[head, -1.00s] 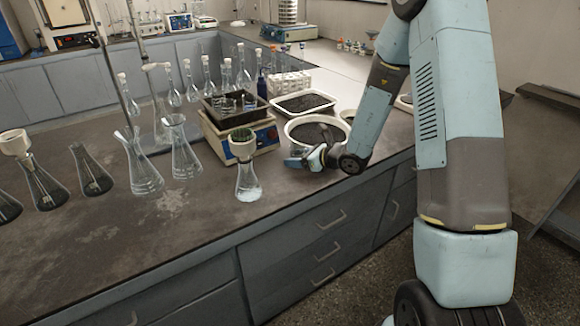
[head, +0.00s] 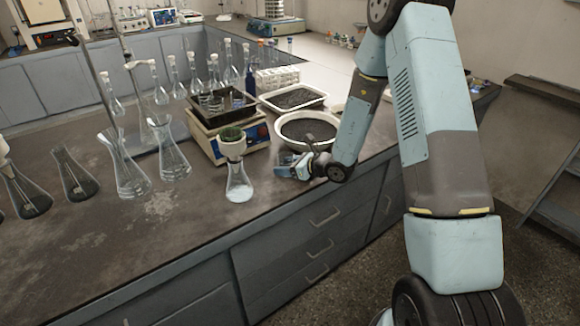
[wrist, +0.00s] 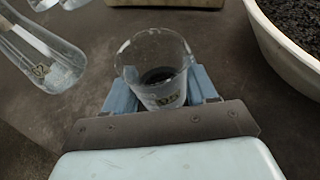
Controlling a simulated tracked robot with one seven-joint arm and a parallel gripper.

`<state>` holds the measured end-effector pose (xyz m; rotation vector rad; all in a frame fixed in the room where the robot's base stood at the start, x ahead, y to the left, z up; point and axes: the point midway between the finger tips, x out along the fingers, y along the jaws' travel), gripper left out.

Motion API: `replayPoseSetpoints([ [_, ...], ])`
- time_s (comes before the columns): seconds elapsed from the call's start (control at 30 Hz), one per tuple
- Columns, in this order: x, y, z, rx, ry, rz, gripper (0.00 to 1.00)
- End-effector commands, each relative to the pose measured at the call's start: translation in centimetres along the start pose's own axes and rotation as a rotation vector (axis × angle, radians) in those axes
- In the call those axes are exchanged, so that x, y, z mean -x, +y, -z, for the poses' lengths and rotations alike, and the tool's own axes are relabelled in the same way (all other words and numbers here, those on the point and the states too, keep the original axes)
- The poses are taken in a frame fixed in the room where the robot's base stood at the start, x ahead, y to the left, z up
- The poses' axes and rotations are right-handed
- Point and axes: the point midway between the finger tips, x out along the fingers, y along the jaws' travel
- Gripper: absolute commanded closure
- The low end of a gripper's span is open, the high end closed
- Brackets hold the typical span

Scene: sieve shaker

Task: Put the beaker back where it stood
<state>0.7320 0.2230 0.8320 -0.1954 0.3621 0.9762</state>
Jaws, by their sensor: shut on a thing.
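The beaker (wrist: 158,62) is clear glass with a small printed label. In the wrist view it stands upright between the blue fingers of my gripper (wrist: 161,92), which is shut on it. In the head view my gripper (head: 290,167) is low over the front part of the bench, between the white basin and a flask with a funnel. The beaker cannot be made out clearly there. Whether its base touches the bench cannot be told.
The flask with a funnel (head: 238,186) stands left of my gripper. The white basin of dark grains (head: 335,136) is just behind it, with a balance (head: 212,150) behind left. More flasks (head: 125,172) stand farther left. The bench front between is bare.

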Motion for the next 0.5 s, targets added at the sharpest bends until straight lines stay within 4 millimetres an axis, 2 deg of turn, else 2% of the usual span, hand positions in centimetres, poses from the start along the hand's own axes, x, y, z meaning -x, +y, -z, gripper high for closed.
replayPoseSetpoints([
  [0.07, -0.07, 0.00, 0.19, 0.000, 0.000, 0.000, 0.76],
  [0.1, -0.05, -0.01, 0.14, 0.000, 0.000, 0.000, 0.39],
  [0.33, -0.02, -0.03, 0.14, 0.000, 0.000, 0.001, 0.18],
  [0.5, -0.01, -0.05, 0.15, -0.001, 0.000, 0.001, 0.18],
])
